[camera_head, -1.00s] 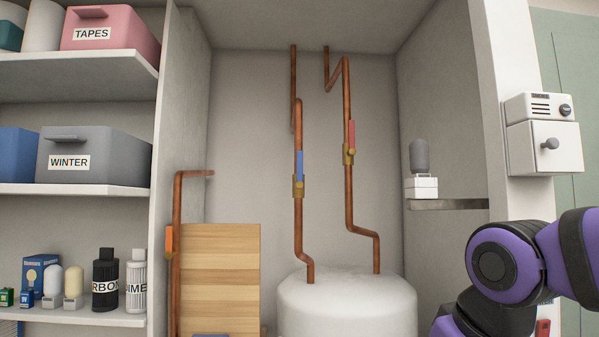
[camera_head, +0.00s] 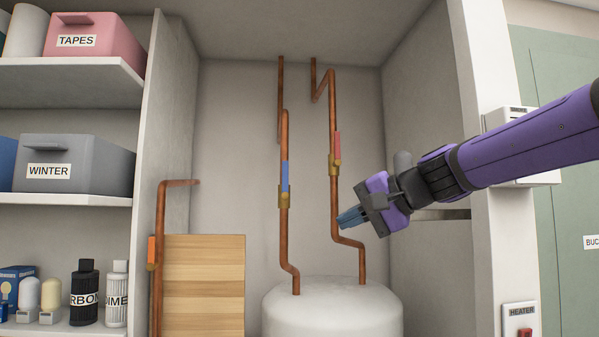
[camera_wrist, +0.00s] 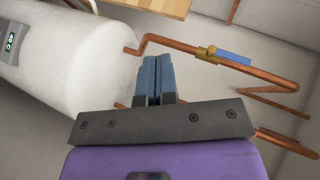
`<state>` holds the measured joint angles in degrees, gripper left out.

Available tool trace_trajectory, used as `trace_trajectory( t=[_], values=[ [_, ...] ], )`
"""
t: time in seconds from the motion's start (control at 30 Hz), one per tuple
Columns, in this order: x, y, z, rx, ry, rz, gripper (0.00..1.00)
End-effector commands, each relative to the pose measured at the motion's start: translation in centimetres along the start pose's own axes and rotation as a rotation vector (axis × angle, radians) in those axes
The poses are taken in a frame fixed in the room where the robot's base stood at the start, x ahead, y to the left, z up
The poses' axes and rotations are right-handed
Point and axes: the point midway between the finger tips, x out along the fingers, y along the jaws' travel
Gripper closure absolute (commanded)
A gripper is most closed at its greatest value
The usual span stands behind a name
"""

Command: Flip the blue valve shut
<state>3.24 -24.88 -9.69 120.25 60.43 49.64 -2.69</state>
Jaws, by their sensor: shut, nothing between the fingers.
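The blue valve handle (camera_head: 285,176) sits on the left copper pipe above the tank. It stands upright, in line with the pipe, above a brass valve body (camera_head: 284,197). In the wrist view the blue handle (camera_wrist: 234,58) lies along the same pipe, up and right of the fingers. My gripper (camera_head: 345,218) is shut and empty. In the head view it appears right of and below the blue handle, overlapping the right pipe's lower part. In the wrist view my fingertips (camera_wrist: 157,62) are pressed together, apart from the blue handle.
A red valve handle (camera_head: 337,146) is on the right copper pipe (camera_head: 334,195). The white tank (camera_head: 333,308) stands below.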

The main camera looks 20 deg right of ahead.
Motion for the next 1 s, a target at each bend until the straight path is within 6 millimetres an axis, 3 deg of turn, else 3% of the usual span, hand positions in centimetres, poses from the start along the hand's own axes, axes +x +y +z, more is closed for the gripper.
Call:
trace_trajectory(
  t=[0.03,0.2,0.4,0.6,1.0],
  values=[
    [0.0,-1.2,-1.9,0.045,0.025,-0.051,1.0],
    [-0.6,-4.9,-7.1,0.175,0.099,-0.219,1.0],
    [-1.5,-7.3,-10.9,0.263,0.154,-0.346,1.0],
    [-1.8,-8.0,-12.1,0.289,0.17,-0.384,1.0],
    [-1.4,-8.1,-12.1,0.288,0.168,-0.383,1.0]
  ],
)
